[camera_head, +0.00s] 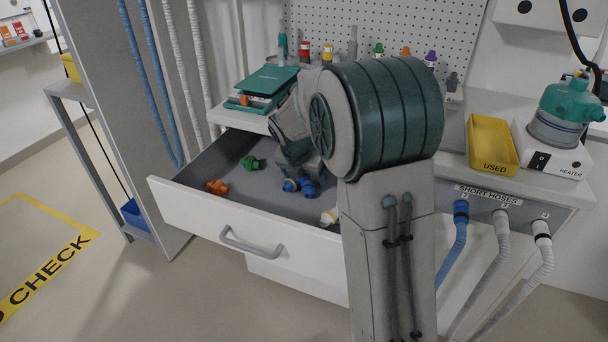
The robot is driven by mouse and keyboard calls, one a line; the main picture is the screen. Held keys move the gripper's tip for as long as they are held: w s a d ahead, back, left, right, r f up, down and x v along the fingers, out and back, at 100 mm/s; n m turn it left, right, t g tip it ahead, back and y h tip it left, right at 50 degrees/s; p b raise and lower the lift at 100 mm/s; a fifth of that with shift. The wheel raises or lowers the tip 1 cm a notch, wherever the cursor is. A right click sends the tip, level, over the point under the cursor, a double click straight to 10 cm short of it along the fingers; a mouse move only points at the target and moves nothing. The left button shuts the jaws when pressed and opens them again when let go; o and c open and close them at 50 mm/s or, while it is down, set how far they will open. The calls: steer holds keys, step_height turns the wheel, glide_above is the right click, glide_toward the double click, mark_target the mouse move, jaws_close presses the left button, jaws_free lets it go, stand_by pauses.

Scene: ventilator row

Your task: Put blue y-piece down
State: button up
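The blue y-piece (308,188) is in the open drawer (235,210), right below the end of my arm. A blue part shows on either side of a darker bit at its left, so its full outline is partly hidden. My gripper (302,176) reaches down into the drawer at the blue y-piece. Its fingers are too small and covered to tell whether they are open, shut on the y-piece or just touching it. I cannot tell whether the y-piece rests on the drawer floor.
In the drawer lie an orange piece (218,187), a green piece (250,162) and a whitish piece (329,217) by the front wall. On the counter stand a teal scale (268,82), a yellow USED tray (491,143) and a heater (552,150). My arm hides the drawer's right part.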

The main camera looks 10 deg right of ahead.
steer(key=shift+r, duration=0.1)
steer(key=shift+r, duration=0.3)
steer(key=p+v, duration=0.3)
steer(key=v, duration=0.8)
steer(key=shift+s+a+r, duration=0.15)
steer(key=shift+a+r, duration=0.05)
steer(key=shift+r, duration=0.05)
stand_by(0.7)
